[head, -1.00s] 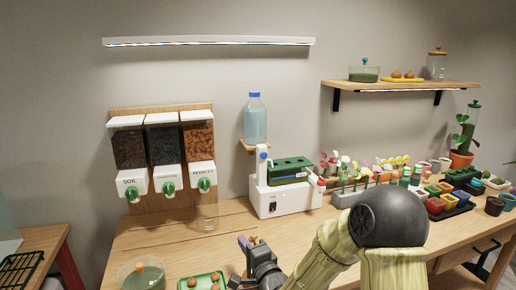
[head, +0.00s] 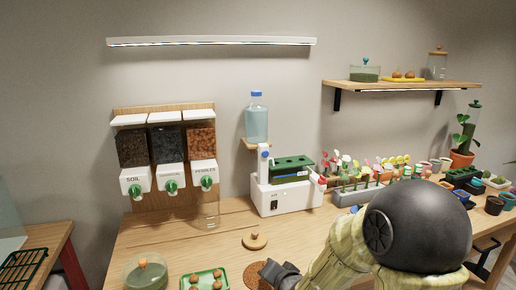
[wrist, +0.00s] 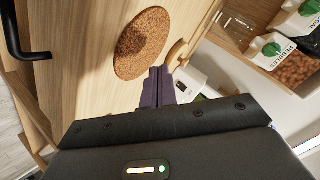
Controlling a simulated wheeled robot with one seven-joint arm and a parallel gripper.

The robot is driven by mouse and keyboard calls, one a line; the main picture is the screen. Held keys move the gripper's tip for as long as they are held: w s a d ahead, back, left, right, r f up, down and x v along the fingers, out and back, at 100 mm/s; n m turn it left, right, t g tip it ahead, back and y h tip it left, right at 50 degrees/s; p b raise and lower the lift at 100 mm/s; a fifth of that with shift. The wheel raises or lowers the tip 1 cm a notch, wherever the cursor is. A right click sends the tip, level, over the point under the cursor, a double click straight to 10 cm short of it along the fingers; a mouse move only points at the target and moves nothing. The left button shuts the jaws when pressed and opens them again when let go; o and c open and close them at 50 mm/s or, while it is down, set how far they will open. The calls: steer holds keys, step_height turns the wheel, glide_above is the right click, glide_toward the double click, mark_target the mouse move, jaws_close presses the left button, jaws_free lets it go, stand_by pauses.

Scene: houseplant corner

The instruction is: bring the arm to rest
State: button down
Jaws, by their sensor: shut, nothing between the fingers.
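My gripper shows in the wrist view (wrist: 158,88) with its two dark fingers together and nothing between them. It is above the wooden bench (wrist: 100,70), close to a round cork mat (wrist: 142,43). In the head view my gripper (head: 278,273) is low in the picture, partly hidden by my own arm, next to the cork mat (head: 253,274). My arm reaches in from the lower right. Its fingertips are hard to make out in the head view.
A wooden lid (head: 255,240) lies on the bench behind the mat. A green tray (head: 191,286) with brown balls and a glass jar (head: 145,272) stand at front left. A white machine (head: 285,195) stands behind. Potted plants crowd the right side. Bench around the lid is clear.

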steer(key=s+d+f+n+g+h, duration=0.1)
steer(key=s+d+n+g+h, duration=0.2)
steer(key=s+d, duration=0.45)
steer(key=s+d+f+n+g+h, duration=0.1)
steer(key=s+d+n+g, duration=0.3)
steer(key=s, duration=0.7)
step_height(320, 180, up, 16)
steer(key=g+p, duration=0.1)
steer(key=p, duration=1.5)
steer(key=shift+d+m, duration=0.25)
steer(key=shift+m, duration=0.15)
